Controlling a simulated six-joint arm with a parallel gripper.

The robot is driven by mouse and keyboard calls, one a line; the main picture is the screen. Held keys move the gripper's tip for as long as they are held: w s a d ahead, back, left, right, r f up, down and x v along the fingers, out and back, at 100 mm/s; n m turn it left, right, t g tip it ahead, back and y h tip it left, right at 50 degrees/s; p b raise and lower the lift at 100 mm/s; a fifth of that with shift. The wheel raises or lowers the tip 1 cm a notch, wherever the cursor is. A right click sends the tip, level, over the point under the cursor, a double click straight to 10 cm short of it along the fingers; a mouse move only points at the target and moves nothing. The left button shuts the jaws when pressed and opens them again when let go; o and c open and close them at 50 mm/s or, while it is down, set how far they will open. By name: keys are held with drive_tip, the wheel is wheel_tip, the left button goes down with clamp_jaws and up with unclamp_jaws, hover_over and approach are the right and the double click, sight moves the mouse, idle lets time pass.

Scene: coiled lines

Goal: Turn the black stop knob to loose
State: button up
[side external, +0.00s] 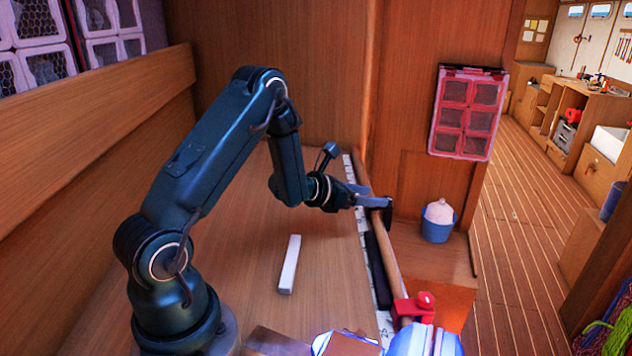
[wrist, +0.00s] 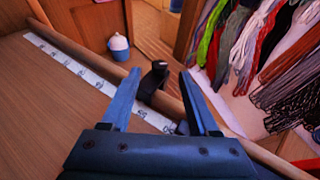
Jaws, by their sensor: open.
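The black stop (wrist: 148,90) sits on the wooden rail, with its small black knob (wrist: 159,68) on top. In the wrist view the knob shows between the tips of my open gripper (wrist: 158,80), with a gap on either side. In the side external view my gripper (side external: 370,199) reaches over the rail from the left, and the black stop (side external: 387,213) shows at its tip, partly covered by the fingers. I cannot tell whether the fingers touch the knob, nor read its setting.
The wooden rail (side external: 388,255) runs beside a white marked scale strip (side external: 381,318). A red stop (side external: 415,307) sits nearer on the rail. A pale bar (side external: 289,264) lies on the bench. A blue tub (side external: 437,225) stands beyond the rail. Coloured cords (wrist: 262,55) hang at right.

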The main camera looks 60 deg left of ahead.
wheel_tip(320, 180, up, 5)
drive_tip(key=m+t+h, duration=0.2)
drive_tip(key=m+h, duration=0.4)
drive_tip(key=h, duration=0.3)
approach(388, 198)
drive_tip(key=x, duration=0.5)
drive_tip(key=shift+f, duration=0.15)
drive_tip(key=shift+x, duration=2.55)
drive_tip(key=shift+t, duration=0.3)
clamp_jaws()
